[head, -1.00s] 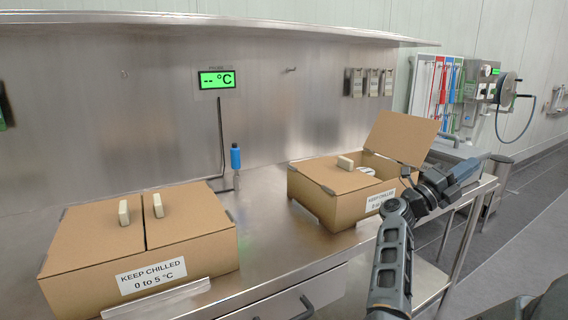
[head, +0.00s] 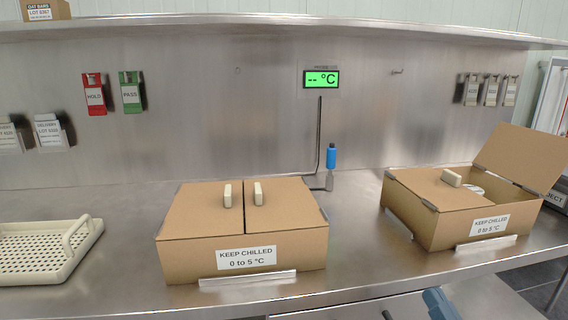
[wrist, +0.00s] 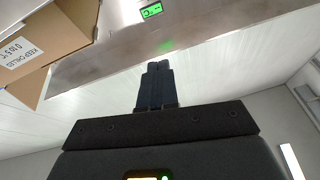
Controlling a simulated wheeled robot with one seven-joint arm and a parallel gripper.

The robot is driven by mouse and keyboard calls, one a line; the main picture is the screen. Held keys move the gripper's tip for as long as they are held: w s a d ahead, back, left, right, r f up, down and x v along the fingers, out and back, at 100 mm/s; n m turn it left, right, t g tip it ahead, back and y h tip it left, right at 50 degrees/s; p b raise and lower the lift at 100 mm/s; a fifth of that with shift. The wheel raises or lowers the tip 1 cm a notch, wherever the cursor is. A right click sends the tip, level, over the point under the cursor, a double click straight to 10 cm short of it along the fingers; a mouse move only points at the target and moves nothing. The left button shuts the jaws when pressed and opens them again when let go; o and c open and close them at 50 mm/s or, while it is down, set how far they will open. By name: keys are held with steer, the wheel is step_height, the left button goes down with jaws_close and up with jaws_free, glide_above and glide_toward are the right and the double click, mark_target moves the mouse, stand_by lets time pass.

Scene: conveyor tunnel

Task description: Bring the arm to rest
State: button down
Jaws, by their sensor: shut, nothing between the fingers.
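My gripper (wrist: 155,85) shows in the wrist view with its dark fingers together and nothing between them. In the head view the gripper is out of sight; only a small blue-grey part of my arm (head: 440,304) shows at the bottom edge, in front of the bench.
A closed carton (head: 290,245) stands mid-bench; an open-flapped carton (head: 455,230) stands at the right. A cream tray (head: 85,250) lies at the left. A blue-handled probe (head: 331,158) stands before the back wall, under a green display (head: 321,79). Bare steel separates the cartons.

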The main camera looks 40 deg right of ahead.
steer(key=s+a+f+n+g+y, duration=0.2)
steer(key=s+a+y, duration=0.3)
steer(key=a, duration=0.5)
steer(key=s+a+f+n+g+y, duration=0.2)
steer(key=s+a+n+y, duration=0.3)
steer(key=a, duration=0.6)
steer(key=shift+s+g, duration=0.5)
steer(key=shift+s, duration=0.65)
steer(key=shift+a, duration=0.1)
